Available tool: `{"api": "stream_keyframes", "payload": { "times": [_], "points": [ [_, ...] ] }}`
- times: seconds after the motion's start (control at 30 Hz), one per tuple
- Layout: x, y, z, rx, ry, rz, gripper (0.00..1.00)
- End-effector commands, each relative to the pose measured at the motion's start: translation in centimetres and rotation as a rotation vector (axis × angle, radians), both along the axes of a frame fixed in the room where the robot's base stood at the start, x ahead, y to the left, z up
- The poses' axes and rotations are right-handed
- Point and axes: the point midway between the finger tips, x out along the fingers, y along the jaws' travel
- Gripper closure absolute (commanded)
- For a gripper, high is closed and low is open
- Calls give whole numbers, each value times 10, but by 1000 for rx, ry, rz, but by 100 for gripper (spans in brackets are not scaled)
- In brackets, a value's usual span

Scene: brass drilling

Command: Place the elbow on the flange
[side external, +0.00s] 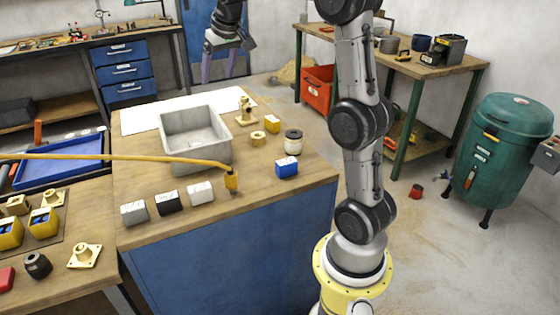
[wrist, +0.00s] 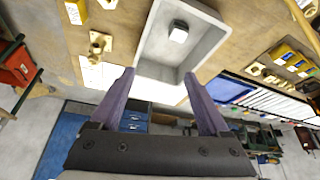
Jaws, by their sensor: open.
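A brass fitting (side external: 245,110) with a bent, elbow-like upper part stands at the back right of the bench. It also shows in the wrist view (wrist: 97,44), upper left; I cannot tell whether it is one piece or an elbow resting on a base. A brass flange (side external: 85,256) with a square plate and central hub lies at the lower left in the side view. My gripper (side external: 219,78) hangs open and empty behind the grey bin. In the wrist view its purple fingers (wrist: 160,76) are spread apart, with the bin beyond them.
A grey bin (side external: 188,162) takes up the middle of the bench and holds a small block (wrist: 179,32). White (side external: 200,192), black (side external: 168,202) and grey (side external: 134,212) blocks line the front. A blue block (side external: 286,168) sits at right.

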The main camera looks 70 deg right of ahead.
Motion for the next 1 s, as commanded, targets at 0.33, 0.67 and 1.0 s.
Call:
{"api": "stream_keyframes", "payload": {
  "times": [0.33, 0.67, 1.0],
  "points": [
    [-111, 157, 2, -13, -32, 251, 20],
    [-223, 227, -54, -16, -58, 452, 20],
    [-251, 238, -78, -15, -62, 503, 20]
  ]
}}
